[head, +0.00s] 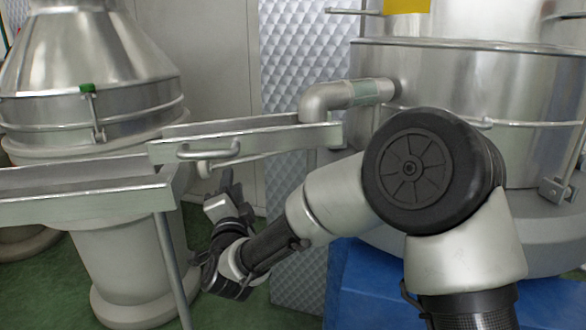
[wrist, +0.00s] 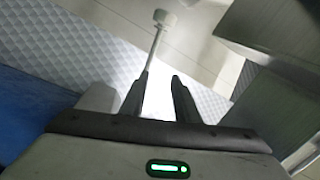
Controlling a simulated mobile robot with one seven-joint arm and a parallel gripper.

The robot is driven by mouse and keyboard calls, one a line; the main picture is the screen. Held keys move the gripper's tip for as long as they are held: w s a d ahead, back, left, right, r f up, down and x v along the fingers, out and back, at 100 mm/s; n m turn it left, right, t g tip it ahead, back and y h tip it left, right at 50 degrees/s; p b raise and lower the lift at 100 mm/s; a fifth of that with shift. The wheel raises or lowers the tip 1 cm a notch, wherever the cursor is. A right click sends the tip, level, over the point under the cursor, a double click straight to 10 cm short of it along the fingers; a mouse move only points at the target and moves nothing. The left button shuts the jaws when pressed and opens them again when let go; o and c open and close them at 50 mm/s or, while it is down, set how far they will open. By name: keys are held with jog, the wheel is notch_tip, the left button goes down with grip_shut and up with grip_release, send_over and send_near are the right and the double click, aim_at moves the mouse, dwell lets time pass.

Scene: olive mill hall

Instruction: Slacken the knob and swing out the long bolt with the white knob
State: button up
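In the head view a pale knob-like end (head: 203,169) shows under the upper trough, probably the same knob. My gripper (wrist: 160,80) is open, with a gap between its two dark fingers, and I see nothing held. The knob appears beyond the fingertips. In the head view my gripper (head: 226,187) is just below the trough; contact cannot be told.
The upper metal trough (head: 245,140) with a bar handle (head: 208,151) overhangs my gripper. A lower trough (head: 80,192) on a leg and a large metal vessel (head: 95,65) stand left. A steel tank (head: 470,85) and blue base (head: 370,285) are right. A quilted panel (head: 305,60) stands behind.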

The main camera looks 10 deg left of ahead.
aim_at(262, 157)
jog(key=d+f+m+t+h+b, duration=0.1)
jog(key=d+f+m+t+h, duration=0.15)
jog(key=m+h, duration=0.35)
jog(key=shift+m+y, duration=0.3)
jog(key=shift+y, duration=0.1)
jog(key=x, duration=1.1)
jog(key=d+x, duration=0.1)
jog(key=x, duration=0.5)
jog(key=shift+w+f, duration=0.25)
jog(key=shift+f, duration=0.1)
grip_shut()
